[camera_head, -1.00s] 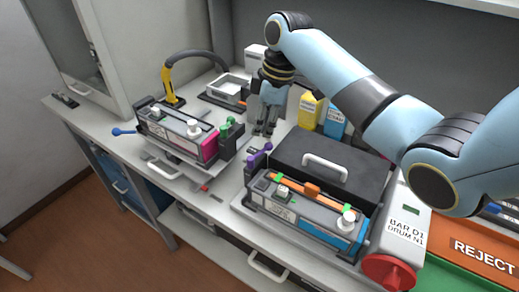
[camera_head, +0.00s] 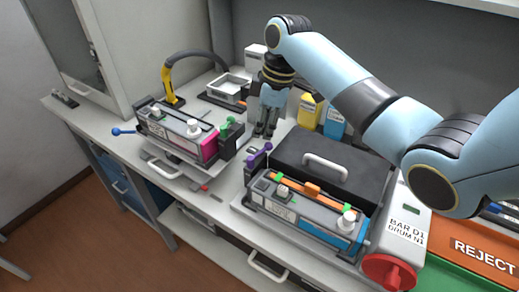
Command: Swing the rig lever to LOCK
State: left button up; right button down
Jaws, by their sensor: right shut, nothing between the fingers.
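The rig (camera_head: 172,152) on the left of the bench holds a cartridge with a magenta end (camera_head: 209,148). A lever with a blue ball knob (camera_head: 117,131) sticks out from the rig's left end. No LOCK marking is readable, so I cannot tell which part is the rig lever. My right gripper (camera_head: 264,134) points down behind and to the right of the rig, shut and empty, apart from the blue knob. My left gripper is not in view.
A red dial (camera_head: 388,272) and orange REJECT bin (camera_head: 475,247) lie further right. Yellow (camera_head: 308,110) and cyan (camera_head: 334,124) boxes stand behind.

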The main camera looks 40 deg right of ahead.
jog(key=shift+f, duration=0.5)
jog(key=shift+s, duration=0.1)
jog(key=shift+s+d+p, duration=0.25)
jog(key=shift+s+p, duration=0.15)
jog(key=shift+p, duration=0.3)
jog(key=shift+s+d+r+p, duration=0.15)
jog(key=shift+s+p, duration=0.25)
jog(key=shift+p, duration=0.25)
jog(key=shift+s, duration=0.1)
